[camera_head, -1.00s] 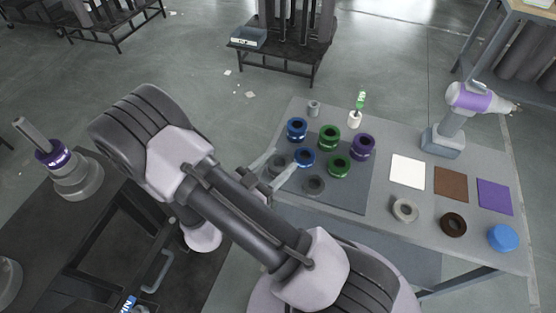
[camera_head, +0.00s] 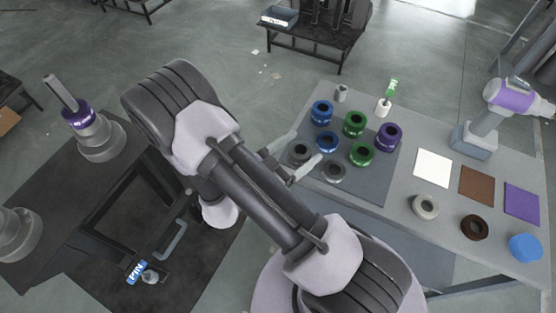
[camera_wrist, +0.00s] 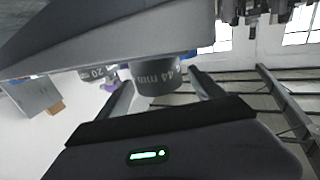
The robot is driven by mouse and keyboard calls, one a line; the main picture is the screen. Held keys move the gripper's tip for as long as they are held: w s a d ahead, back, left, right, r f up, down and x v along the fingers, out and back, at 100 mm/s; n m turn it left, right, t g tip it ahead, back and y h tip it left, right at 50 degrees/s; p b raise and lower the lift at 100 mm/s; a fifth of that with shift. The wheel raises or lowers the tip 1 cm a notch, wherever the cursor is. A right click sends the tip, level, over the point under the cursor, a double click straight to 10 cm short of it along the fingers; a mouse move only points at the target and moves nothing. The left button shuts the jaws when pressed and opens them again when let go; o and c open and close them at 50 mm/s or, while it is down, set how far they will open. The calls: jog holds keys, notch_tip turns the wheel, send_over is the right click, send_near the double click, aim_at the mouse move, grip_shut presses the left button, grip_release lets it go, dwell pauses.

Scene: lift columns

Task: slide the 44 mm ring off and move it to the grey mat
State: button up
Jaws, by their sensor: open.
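In the wrist view a dark grey ring marked 44 mm (camera_wrist: 158,78) sits between the two fingers of my gripper (camera_wrist: 162,90). The picture seems upside down, with the surface bearing the ring at the top. In the head view my open gripper (camera_head: 294,156) is at the near left corner of the board, with a dark grey ring (camera_head: 299,151) between its fingers. Whether the fingers touch it I cannot tell. The board under the rings (camera_head: 372,190) is grey; the separate mats look white, brown and purple.
Blue (camera_head: 322,112), green (camera_head: 355,124) and purple (camera_head: 388,137) rings crowd the board. A ring marked 20 mm (camera_wrist: 98,74) shows in the wrist view. White (camera_head: 433,168), brown (camera_head: 477,186) and purple (camera_head: 522,204) mats lie clear at right. Another robot arm (camera_head: 475,138) stands behind them.

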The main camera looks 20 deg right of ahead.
jog(key=p+v, duration=0.4)
jog(key=v, duration=1.3)
jog(key=shift+s+a+p, duration=0.2)
jog(key=shift+p, duration=0.15)
